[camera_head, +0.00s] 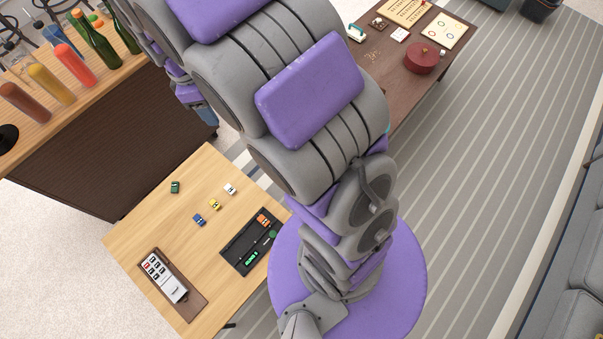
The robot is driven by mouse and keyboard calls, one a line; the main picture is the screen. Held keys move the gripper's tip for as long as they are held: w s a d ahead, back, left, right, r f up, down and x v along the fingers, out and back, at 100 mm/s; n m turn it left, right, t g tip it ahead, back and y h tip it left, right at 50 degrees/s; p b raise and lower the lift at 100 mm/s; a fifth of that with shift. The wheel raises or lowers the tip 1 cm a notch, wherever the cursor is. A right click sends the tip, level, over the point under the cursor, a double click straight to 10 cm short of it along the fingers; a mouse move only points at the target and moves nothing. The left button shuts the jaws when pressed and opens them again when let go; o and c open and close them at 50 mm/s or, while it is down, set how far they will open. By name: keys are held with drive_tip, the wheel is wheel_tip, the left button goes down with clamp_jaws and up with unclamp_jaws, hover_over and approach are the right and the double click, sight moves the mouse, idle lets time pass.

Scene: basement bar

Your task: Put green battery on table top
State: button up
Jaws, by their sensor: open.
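A light wooden table top (150,215) lies at the lower left. A black tray (237,250) sits on its right part. A small bright green object (252,258) lies in the tray's lower part; it may be the green battery, but it is too small to be sure. A darker green piece (272,235) lies in the tray near its right end. My large grey and purple arm crosses the middle of the view and passes close to the table's right side. I cannot make out my gripper's fingers.
An orange toy car (263,221) is in the tray. Blue (199,219), yellow (215,204), white (230,189) and dark green (175,187) cars stand on the table. A brown board (190,304) bears a white box (165,277). The bar counter (80,108) holds bottles.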

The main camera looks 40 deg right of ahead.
drive_tip(key=s+d+r+m, duration=0.1)
drive_tip(key=s+m, duration=0.3)
drive_tip(key=s, duration=0.5)
drive_tip(key=s+d+r+m, duration=0.2)
drive_tip(key=s+r+m, duration=0.1)
drive_tip(key=s, duration=0.7)
drive_tip(key=s+d+r+m+g+y, duration=0.1)
drive_tip(key=s+m, duration=0.3)
drive_tip(key=s, duration=0.5)
drive_tip(key=shift+s+d+r+m, duration=0.4)
drive_tip(key=shift+d+r, duration=0.2)
drive_tip(key=shift+d, duration=0.05)
